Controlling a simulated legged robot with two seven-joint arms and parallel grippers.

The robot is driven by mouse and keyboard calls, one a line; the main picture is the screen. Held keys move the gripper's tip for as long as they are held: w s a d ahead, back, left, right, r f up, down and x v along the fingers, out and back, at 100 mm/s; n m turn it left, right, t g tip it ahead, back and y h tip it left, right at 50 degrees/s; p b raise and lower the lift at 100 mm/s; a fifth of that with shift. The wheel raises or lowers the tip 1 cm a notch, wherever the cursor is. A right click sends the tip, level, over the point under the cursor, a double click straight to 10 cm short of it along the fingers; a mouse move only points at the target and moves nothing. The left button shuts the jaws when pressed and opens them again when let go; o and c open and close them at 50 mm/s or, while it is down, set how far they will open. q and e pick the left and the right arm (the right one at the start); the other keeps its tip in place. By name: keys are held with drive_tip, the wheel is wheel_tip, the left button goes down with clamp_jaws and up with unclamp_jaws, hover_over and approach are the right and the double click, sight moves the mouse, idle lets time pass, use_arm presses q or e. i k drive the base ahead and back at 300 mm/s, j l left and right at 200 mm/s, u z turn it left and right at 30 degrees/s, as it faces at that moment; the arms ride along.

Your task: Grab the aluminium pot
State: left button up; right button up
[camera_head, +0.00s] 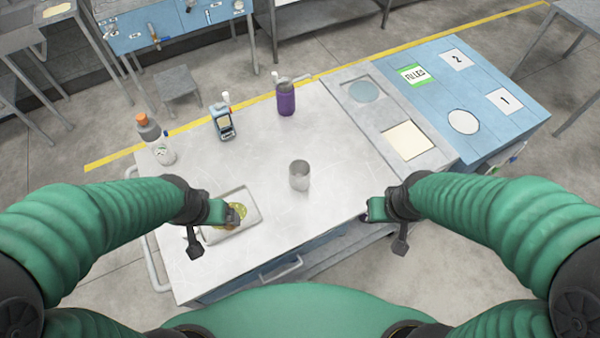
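The aluminium pot (299,176) is a small grey metal cylinder. It stands upright near the middle of the white worktop, with no gripper touching it. My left gripper (212,228) is to the pot's left and nearer to me, over the tray. My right gripper (383,225) is to the pot's right and nearer to me, at the worktop's front edge. Both are small and seen from above, so I cannot tell how far their fingers are apart.
A shallow tray (250,199) with yellowish items lies under my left gripper. A bottle with an orange cap (156,142), a handheld device (223,124) and a purple container (286,101) stand towards the back. A blue panel (441,75) with labels is at right. The worktop around the pot is clear.

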sight(299, 170)
drive_tip(key=i+l, duration=0.15)
drive_tip(key=l, duration=0.3)
drive_tip(key=i+l+u, duration=0.15)
drive_tip(key=l, duration=0.25)
drive_tip(key=i+l, duration=0.1)
drive_tip(key=l, duration=0.35)
drive_tip(key=i+l+u, duration=0.1)
drive_tip(key=l, duration=0.4)
drive_tip(key=i+l, duration=0.15)
drive_tip(key=l, duration=0.3)
drive_tip(key=u, duration=0.05)
